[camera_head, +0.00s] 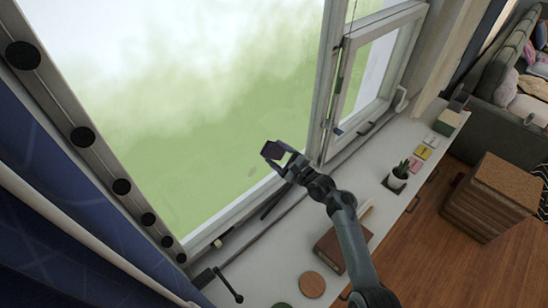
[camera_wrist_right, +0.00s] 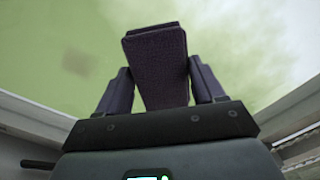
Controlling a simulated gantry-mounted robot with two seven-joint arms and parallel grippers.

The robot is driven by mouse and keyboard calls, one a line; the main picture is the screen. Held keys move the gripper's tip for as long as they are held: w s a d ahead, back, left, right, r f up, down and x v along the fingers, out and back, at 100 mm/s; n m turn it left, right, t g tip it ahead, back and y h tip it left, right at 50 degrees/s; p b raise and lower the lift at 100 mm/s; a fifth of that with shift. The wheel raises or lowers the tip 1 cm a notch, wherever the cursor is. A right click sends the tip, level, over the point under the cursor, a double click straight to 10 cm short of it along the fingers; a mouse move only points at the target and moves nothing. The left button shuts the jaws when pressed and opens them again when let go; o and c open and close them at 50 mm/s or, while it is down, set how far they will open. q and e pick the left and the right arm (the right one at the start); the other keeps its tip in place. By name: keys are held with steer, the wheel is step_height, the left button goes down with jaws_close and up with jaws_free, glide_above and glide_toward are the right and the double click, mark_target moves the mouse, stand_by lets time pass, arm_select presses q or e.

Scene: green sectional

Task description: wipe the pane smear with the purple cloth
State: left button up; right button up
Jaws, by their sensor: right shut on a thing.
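My right gripper (camera_head: 278,156) is shut on the purple cloth (camera_head: 271,150), a folded dark purple pad. It is held out in front of the window pane (camera_head: 190,110). In the right wrist view the cloth (camera_wrist_right: 157,70) stands between the two fingers, its far end toward the pane. A faint brownish smear (camera_head: 252,172) shows on the pane, just left of and below the cloth in the head view. It also shows as a dim patch (camera_wrist_right: 76,61) left of the cloth in the right wrist view. I cannot tell whether the cloth touches the pane. My left gripper is not in view.
The white sill (camera_head: 285,265) below the pane holds a brown box (camera_head: 340,248), a round brown coaster (camera_head: 312,284), a small potted plant (camera_head: 398,175) and coloured notes. A window frame post (camera_head: 325,80) stands right of the pane. A blue curtain (camera_head: 60,220) hangs at left.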

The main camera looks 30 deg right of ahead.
steer(key=shift+w+d+b, duration=0.25)
steer(key=shift+w+d, duration=0.1)
steer(key=shift+d, duration=0.55)
steer(key=shift+w+d+b, duration=0.25)
steer(key=shift+w+d, duration=0.1)
steer(key=shift+d, duration=0.55)
steer(key=shift+p+v, duration=0.65)
steer(key=shift+v, duration=2.35)
steer(key=shift+v, duration=1.5)
steer(key=shift+f, duration=0.15)
